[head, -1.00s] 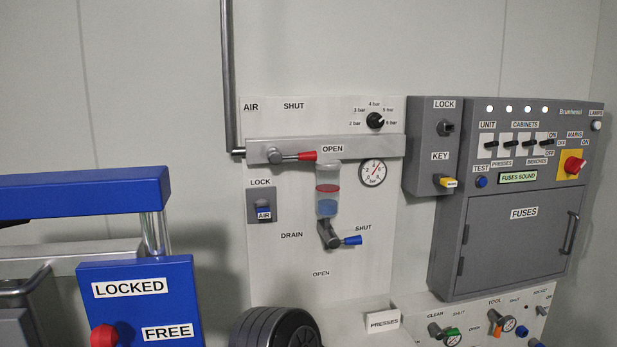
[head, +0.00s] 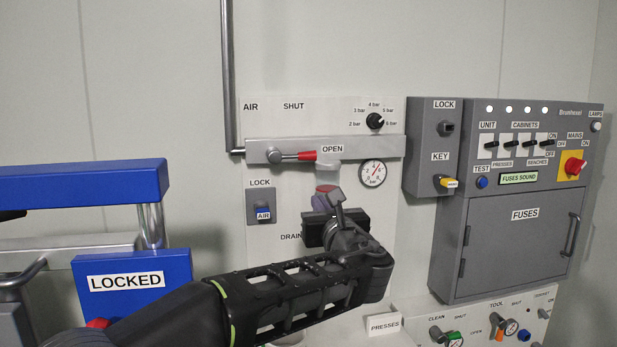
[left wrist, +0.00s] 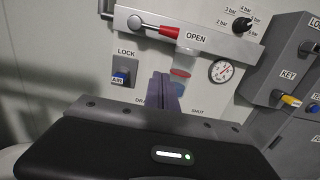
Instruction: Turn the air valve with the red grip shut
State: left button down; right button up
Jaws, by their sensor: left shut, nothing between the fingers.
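The air valve with the red grip (head: 301,156) sits on the grey bar of the AIR panel. Its lever lies level, with the grip pointing right to the OPEN label; the SHUT label (head: 294,106) is above. The red grip also shows in the left wrist view (left wrist: 154,29). My left gripper (head: 337,196) is shut and empty, in front of the panel below the valve, apart from the grip. It hides much of the filter bowl and the drain lever. In the left wrist view its fingers (left wrist: 165,84) stand just below the bar. My right gripper is not in view.
A pressure gauge (head: 373,173) and a black pressure knob (head: 375,121) are right of the valve. A LOCK box with a blue AIR tag (head: 263,214) is lower left. The grey fuse cabinet (head: 517,235) stands right; a blue LOCKED panel (head: 128,280) stands left.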

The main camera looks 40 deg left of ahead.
pick_arm(q)
jog(key=shift+w, duration=0.1)
jog(key=w+a+r+p, duration=0.4)
jog(key=w+a, duration=0.2)
jog(key=a, duration=0.2)
jog(key=shift+w+a+p, duration=0.2)
jog(key=shift+w+p, duration=0.15)
